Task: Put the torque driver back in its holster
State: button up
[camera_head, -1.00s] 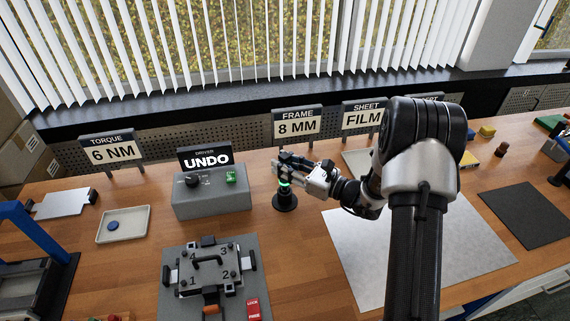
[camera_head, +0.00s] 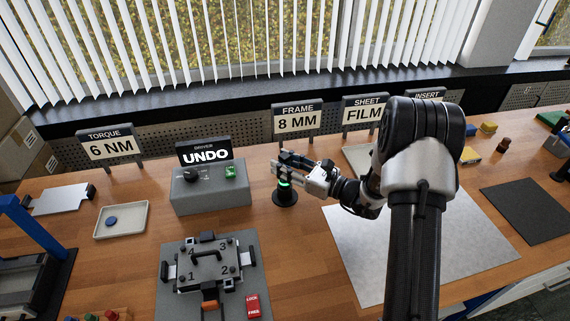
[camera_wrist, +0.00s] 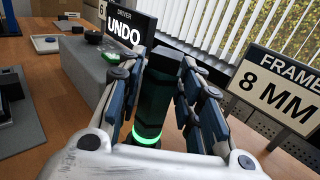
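The torque driver (camera_wrist: 155,98) is a dark, upright cylinder with a green glowing ring at its lower end. In the head view the green glow (camera_head: 284,184) shows just above the round black holster (camera_head: 285,198) on the bench, so the driver stands upright at the holster. How deep it sits is hidden. My gripper (camera_head: 286,164) reaches in from the right at the driver's height. In the wrist view its fingers (camera_wrist: 161,75) lie on both sides of the driver, very close to it. Whether both pads press on it is unclear.
A grey driver box (camera_head: 210,198) with a knob, a green button and an "UNDO" display stands left of the holster. The "8 MM" sign (camera_head: 297,121) stands behind it. A grey fixture (camera_head: 207,263) lies in front, and a pale mat (camera_head: 420,245) lies to the right.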

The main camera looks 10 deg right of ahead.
jog(key=o, duration=0.3)
jog(key=shift+f, duration=0.1)
jog(key=v, duration=1.2)
